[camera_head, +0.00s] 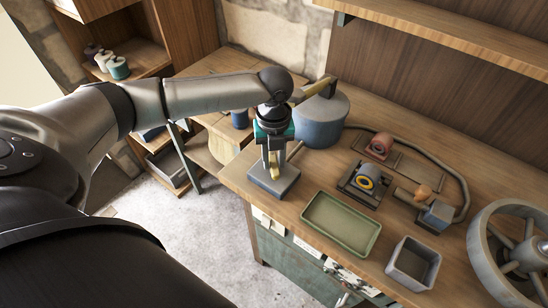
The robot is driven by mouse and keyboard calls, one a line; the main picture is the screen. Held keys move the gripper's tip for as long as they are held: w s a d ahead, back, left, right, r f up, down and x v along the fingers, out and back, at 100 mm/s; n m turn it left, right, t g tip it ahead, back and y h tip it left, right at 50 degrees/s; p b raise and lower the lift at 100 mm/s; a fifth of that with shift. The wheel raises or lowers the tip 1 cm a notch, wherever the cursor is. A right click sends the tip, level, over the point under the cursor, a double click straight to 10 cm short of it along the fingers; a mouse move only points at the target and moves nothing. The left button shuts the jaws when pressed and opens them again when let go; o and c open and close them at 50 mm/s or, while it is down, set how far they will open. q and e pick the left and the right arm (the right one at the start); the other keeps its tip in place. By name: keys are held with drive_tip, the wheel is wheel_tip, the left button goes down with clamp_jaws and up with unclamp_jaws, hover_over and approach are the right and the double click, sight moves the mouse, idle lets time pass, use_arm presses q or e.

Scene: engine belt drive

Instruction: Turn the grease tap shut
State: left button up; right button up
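The grease tap appears to be the brass-coloured upright piece (274,171) on a small grey block (271,184) at the near left corner of the workbench. My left gripper (273,158) points down over it, with its fingertips at the brass piece. The fingers hide much of it, and I cannot tell whether they are closed on it or only beside it.
A blue-grey drum (320,119) stands close behind my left gripper. A green tray (341,222), a grey open box (413,263), a black-based block with a yellow ring (366,183) and a large grey spoked wheel (512,252) occupy the bench to the right.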

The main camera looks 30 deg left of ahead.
use_arm(q)
clamp_jaws()
drive_tip(key=shift+r+n+p, duration=0.15)
drive_tip(key=shift+n+p, duration=0.15)
drive_tip(key=shift+p, duration=0.3)
drive_tip(key=n+p, duration=0.4)
drive_tip(key=p, duration=0.2)
drive_tip(key=shift+r, duration=0.15)
drive_tip(key=shift+f+n+p, duration=0.2)
drive_tip(key=shift+n+p, duration=1.75)
drive_tip(key=shift+n, duration=0.15)
drive_tip(key=shift+o, duration=2.2)
unclamp_jaws()
